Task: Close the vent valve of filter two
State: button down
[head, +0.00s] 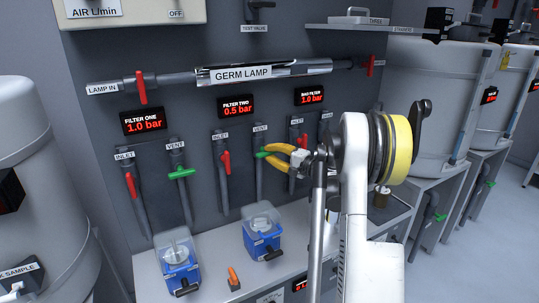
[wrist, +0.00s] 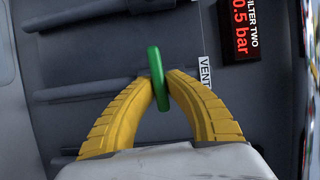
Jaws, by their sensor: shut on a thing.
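The green vent handle (head: 263,154) of filter two sits on the grey pipe under the VENT label (head: 260,128). My gripper (head: 272,156) has its yellow fingers shut on this handle. In the wrist view the green handle (wrist: 157,68) stands between the fingertips (wrist: 161,90) and lies across the line of the pipes. Part of the handle and its pipe is hidden by the fingers. The filter two display (head: 237,105) reads 0.5 bar.
The red inlet handle (head: 226,162) of filter two is just left of the grip. Filter one's green vent handle (head: 182,173) lies crosswise farther left. A red handle (head: 303,141) is close behind my gripper. Blue pumps (head: 262,235) stand on the counter below.

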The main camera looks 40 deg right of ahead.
dwell(0.4)
jog(key=c, duration=1.4)
grip_release()
jog(key=s, duration=0.4)
jog(key=s+d, duration=0.1)
jog(key=s, duration=0.6)
jog(key=shift+s+d, duration=0.4)
